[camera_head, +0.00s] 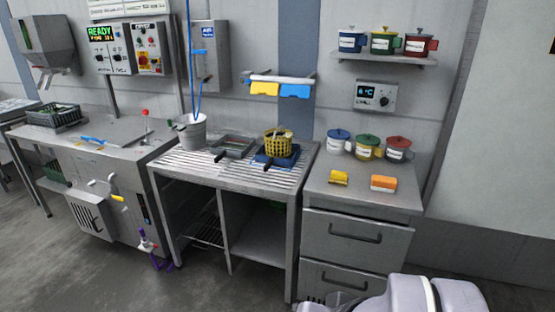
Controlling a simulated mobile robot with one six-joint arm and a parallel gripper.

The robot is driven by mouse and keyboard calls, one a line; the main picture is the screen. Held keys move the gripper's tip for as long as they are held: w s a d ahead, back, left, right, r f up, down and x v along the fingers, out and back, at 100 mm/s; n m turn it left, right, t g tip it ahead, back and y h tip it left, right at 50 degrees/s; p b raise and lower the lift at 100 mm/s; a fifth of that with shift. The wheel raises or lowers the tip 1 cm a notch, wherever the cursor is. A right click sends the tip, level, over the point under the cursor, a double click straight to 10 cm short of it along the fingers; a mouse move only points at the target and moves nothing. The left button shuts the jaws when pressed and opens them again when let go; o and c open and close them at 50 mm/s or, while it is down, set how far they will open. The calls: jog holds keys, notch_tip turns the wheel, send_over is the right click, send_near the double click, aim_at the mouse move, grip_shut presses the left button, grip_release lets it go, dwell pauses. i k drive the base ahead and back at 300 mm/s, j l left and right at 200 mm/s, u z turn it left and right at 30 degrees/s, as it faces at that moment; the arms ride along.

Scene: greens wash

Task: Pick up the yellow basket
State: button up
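The yellow basket (278,142) stands upright on a blue tray-like base (290,160) on the slatted metal drain table (197,168). It has open lattice sides, and something dark shows at its top that I cannot make out. A dark handle sticks out at its front left. My gripper is not in view. Only pale rounded parts of my own arm show at the bottom right edge, well in front of and below the basket. Nothing is seen holding the basket.
A grey shallow tray (233,147) and a white bucket (191,131) stand left of the basket. Lidded jars (368,146), a yellow block (339,178) and an orange block (383,183) sit on the right counter. A rail with cloths (280,79) hangs above.

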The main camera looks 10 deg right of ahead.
aim_at(279, 148)
jog(key=i+j, duration=0.15)
jog(key=i, duration=0.4)
jog(key=i+j, duration=0.15)
jog(key=i, duration=0.4)
jog(key=i+j+z, duration=0.1)
jog(key=i, duration=0.45)
jog(key=i+j, duration=0.2)
jog(key=i, duration=0.35)
jog(key=i+j, duration=0.2)
jog(key=i, duration=0.35)
